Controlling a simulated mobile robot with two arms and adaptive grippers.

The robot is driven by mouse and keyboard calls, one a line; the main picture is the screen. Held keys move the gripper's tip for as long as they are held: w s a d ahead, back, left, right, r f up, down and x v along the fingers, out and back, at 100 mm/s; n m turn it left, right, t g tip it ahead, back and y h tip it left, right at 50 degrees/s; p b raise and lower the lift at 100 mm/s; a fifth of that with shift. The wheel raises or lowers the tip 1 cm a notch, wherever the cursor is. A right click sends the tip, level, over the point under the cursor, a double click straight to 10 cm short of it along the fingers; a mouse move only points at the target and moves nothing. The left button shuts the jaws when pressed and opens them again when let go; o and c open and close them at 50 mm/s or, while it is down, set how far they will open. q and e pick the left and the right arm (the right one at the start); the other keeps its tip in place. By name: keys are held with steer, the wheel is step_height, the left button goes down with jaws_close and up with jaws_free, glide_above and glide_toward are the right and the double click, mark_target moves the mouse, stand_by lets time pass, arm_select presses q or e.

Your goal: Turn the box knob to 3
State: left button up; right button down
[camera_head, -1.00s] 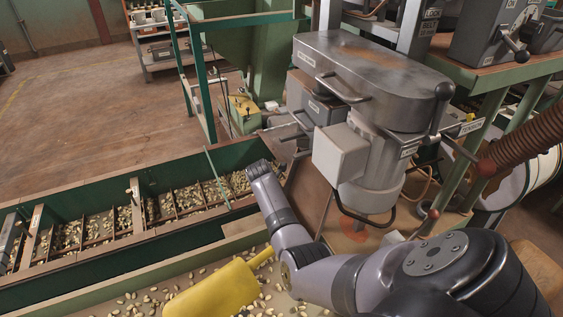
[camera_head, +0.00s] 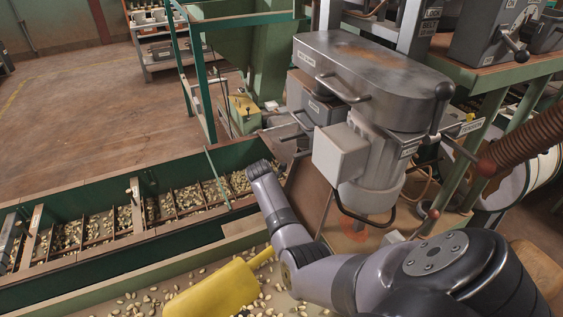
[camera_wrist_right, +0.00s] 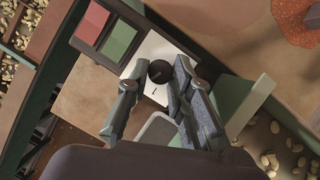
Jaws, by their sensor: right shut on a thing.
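In the right wrist view, the dark round knob (camera_wrist_right: 160,71) sits on a white plate (camera_wrist_right: 150,52) of the box. My right gripper (camera_wrist_right: 156,80) has one finger on each side of the knob and is shut on it. A small dark mark shows on the plate below the knob; I cannot read any number or the knob's setting. In the head view, my right arm (camera_head: 290,232) reaches to the green trough's edge, and its gripper and the knob are hidden. My left gripper is not in view.
Red (camera_wrist_right: 91,22) and green (camera_wrist_right: 118,42) panels lie beside the white plate. A yellow scoop (camera_head: 215,290) lies among nuts below my arm. The green trough (camera_head: 100,255) has several compartments of nuts. A grey machine (camera_head: 370,75) stands just right of my arm.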

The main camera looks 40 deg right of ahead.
steer(key=shift+d+r+m+g+p, duration=0.15)
steer(key=shift+m+g+p, duration=0.25)
steer(key=shift+m+p, duration=0.5)
steer(key=shift+w, duration=0.1)
steer(key=shift+f+m, duration=0.2)
steer(key=shift+m, duration=0.4)
steer(key=m+b, duration=0.1)
steer(key=m+g+b, duration=0.1)
steer(key=m, duration=0.1)
steer(key=shift+w+f+g+y+b, duration=0.15)
steer(key=shift+g+y+b, duration=0.15)
steer(key=shift+b, duration=0.05)
steer(key=shift+m+g+y+b, duration=0.3)
steer(key=shift+m+g+b, duration=0.2)
steer(key=shift+m+b, duration=1)
